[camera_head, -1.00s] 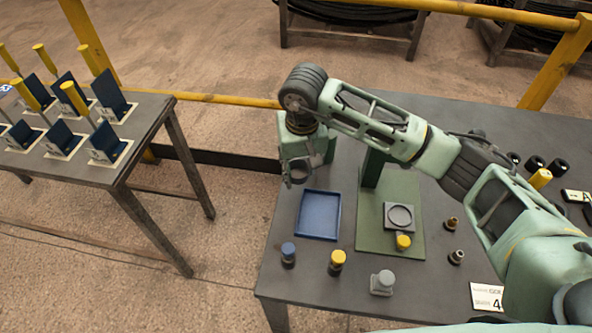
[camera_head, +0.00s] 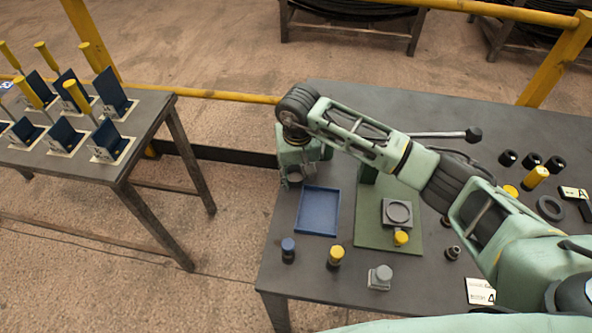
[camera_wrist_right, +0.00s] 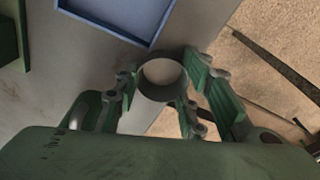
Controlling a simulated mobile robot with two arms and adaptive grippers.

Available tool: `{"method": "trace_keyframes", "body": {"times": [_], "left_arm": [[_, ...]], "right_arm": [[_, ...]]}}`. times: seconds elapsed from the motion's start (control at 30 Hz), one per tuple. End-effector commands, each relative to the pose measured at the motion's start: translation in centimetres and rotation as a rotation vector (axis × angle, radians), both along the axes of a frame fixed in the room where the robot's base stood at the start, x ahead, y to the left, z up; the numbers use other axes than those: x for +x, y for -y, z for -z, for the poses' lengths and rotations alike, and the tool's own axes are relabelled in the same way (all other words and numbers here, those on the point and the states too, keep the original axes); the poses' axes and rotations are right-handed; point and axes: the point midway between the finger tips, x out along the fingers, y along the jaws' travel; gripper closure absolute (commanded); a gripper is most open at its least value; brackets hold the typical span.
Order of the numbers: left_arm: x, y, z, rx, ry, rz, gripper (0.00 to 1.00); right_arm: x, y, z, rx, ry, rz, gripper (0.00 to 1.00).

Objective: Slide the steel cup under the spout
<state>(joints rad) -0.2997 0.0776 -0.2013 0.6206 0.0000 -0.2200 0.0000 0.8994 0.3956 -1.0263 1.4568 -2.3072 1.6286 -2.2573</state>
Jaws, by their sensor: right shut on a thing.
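My right gripper (camera_head: 293,174) is at the table's far left edge, beyond the blue tray. It is shut on the steel cup (camera_head: 294,182), a small grey open-topped cylinder. In the right wrist view the gripper's green fingers (camera_wrist_right: 155,88) flank the cup (camera_wrist_right: 161,98), with its round mouth facing the camera. I cannot tell whether the cup touches the table. The press-like stand has a green base (camera_head: 375,235) and a grey square plate with a round ring (camera_head: 397,212). The spout is not clearly seen; my right arm covers the upper stand. My left gripper is out of view.
The blue tray (camera_head: 318,233) lies empty between the cup and the near edge. A blue-topped peg (camera_head: 288,250), a yellow-topped peg (camera_head: 336,257) and a grey block (camera_head: 380,278) stand in front. A black-knobbed lever (camera_head: 440,134) extends behind my arm.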

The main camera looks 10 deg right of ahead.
Motion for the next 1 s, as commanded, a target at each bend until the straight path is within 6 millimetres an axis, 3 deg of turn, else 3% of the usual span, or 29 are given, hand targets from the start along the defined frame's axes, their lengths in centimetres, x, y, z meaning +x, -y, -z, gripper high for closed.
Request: {"method": "trace_keyframes", "body": {"times": [0.23,0.67,1.0], "left_arm": [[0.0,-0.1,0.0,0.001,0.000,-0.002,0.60],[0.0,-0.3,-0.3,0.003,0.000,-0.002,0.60],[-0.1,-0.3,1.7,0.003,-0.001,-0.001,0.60]], "right_arm": [[0.0,0.0,0.0,0.000,0.000,0.000,0.43],[0.1,0.0,-0.7,0.001,0.003,0.000,0.43],[-0.7,0.0,-7.5,0.000,0.007,-0.001,0.43]]}}
